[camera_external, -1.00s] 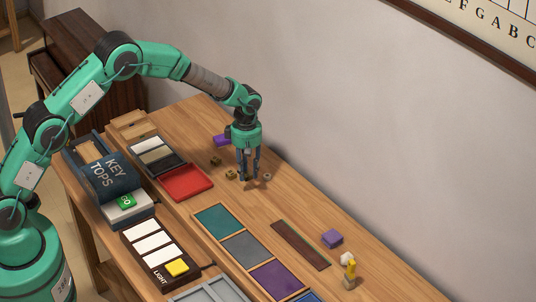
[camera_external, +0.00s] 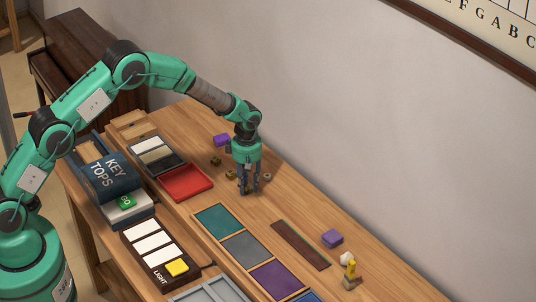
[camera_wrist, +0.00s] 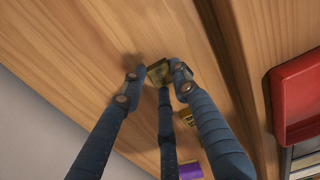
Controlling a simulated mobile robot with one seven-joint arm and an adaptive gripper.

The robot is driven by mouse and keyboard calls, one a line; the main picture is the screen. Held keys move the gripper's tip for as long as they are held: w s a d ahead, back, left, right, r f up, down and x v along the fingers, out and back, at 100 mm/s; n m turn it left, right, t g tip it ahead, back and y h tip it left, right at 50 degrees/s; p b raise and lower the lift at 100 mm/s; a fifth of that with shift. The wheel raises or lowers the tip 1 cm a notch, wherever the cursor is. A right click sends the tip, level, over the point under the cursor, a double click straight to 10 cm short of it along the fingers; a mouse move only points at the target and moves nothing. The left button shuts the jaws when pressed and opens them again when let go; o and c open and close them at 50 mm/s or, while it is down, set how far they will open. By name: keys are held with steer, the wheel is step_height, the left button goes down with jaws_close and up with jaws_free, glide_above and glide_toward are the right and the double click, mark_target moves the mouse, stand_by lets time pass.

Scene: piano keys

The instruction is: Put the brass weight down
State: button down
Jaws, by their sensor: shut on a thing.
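My gripper (camera_external: 249,190) is low over the middle of the wooden table, with its fingers pointing down. In the wrist view its fingers (camera_wrist: 157,73) are closed around a small brass weight (camera_wrist: 159,73), which shows between the fingertips. In the external view the fingers mostly hide the held weight. I cannot tell whether it touches the table. Other small brass pieces (camera_external: 215,160) stand on the table to the left of my gripper, one of them (camera_external: 230,174) close by. A brass piece also shows behind a finger in the wrist view (camera_wrist: 186,118).
A red tray (camera_external: 187,184) lies to the left, and teal, grey and purple panels (camera_external: 217,220) lie in front. A small grey piece (camera_external: 267,176) sits just right of my gripper.

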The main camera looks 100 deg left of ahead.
mark_target(248, 186)
steer(key=shift+f, duration=0.15)
steer(key=c, duration=1.3)
jaws_free()
step_height(248, 186, up, 12)
steer(key=p, duration=0.1)
steer(key=shift+p, duration=0.4)
steer(key=shift+r, duration=0.2)
